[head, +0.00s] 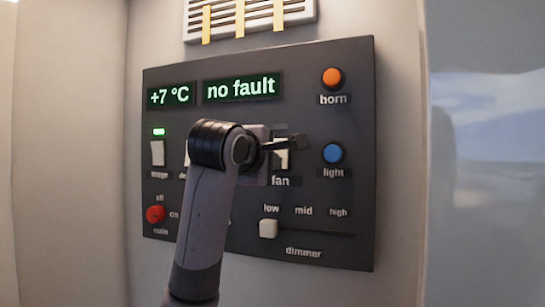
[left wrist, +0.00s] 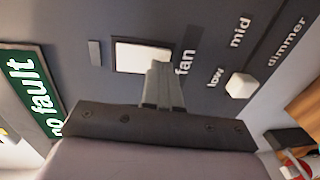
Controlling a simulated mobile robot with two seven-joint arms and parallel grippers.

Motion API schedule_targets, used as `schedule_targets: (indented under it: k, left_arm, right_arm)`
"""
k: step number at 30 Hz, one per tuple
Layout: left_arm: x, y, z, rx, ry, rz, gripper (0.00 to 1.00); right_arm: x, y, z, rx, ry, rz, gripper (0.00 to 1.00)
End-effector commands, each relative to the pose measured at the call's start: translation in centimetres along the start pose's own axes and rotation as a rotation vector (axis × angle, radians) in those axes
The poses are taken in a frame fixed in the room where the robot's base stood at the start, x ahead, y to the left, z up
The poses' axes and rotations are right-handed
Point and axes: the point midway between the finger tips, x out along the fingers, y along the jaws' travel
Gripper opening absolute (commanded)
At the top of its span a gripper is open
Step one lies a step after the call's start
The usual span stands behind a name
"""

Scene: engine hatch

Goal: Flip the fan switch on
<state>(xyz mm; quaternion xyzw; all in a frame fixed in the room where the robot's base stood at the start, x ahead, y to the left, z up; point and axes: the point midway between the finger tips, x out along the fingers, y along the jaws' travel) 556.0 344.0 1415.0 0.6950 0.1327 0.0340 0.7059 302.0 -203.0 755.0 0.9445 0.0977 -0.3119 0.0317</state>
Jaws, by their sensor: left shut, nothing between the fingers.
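The fan switch (head: 282,160) is a white rocker above the "fan" label on the dark control panel (head: 345,230). My left gripper (head: 300,142) is shut and empty, in front of the fan switch and partly covering it. In the left wrist view the closed fingertips (left wrist: 160,70) overlap the edge of the white fan switch (left wrist: 140,56) nearest the label. I cannot tell whether they touch it. The small lamp (left wrist: 95,53) beside the switch in that view looks grey and unlit. My right gripper is not in view.
A white rocker with a lit green lamp (head: 159,131) is at left; another is mostly hidden by my arm. The panel also holds an orange horn button (head: 332,78), blue light button (head: 333,153), red main knob (head: 156,214) and dimmer slider (head: 268,228). The display (head: 241,87) reads "no fault".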

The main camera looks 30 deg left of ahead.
Motion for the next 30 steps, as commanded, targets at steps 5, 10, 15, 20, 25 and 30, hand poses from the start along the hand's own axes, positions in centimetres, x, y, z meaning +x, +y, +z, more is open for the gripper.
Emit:
schedule_targets:
  k: [5, 10, 15, 20, 25, 30]
  left_arm:
    - [0.5, 0.0, 0.0, -0.001, -0.001, 0.000, 0.00]
    - [0.5, -0.1, 0.0, -0.001, -0.001, 0.000, 0.00]
    - [0.6, -0.3, 0.1, -0.001, -0.002, 0.015, 0.00]
    - [1.1, -1.0, 0.2, -0.004, -0.006, 0.101, 0.00]
    - [0.9, -0.2, 0.1, -0.002, -0.004, 0.101, 0.00]
    - [0.1, -0.3, 0.1, -0.002, -0.005, 0.104, 0.00]
  right_arm:
    - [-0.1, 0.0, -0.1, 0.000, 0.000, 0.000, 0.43]
    - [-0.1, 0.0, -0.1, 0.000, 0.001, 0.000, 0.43]
    - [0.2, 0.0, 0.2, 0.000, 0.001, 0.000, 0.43]
    - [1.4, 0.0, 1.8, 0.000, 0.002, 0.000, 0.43]
    - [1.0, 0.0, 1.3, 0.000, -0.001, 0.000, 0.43]
    - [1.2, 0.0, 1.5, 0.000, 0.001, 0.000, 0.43]
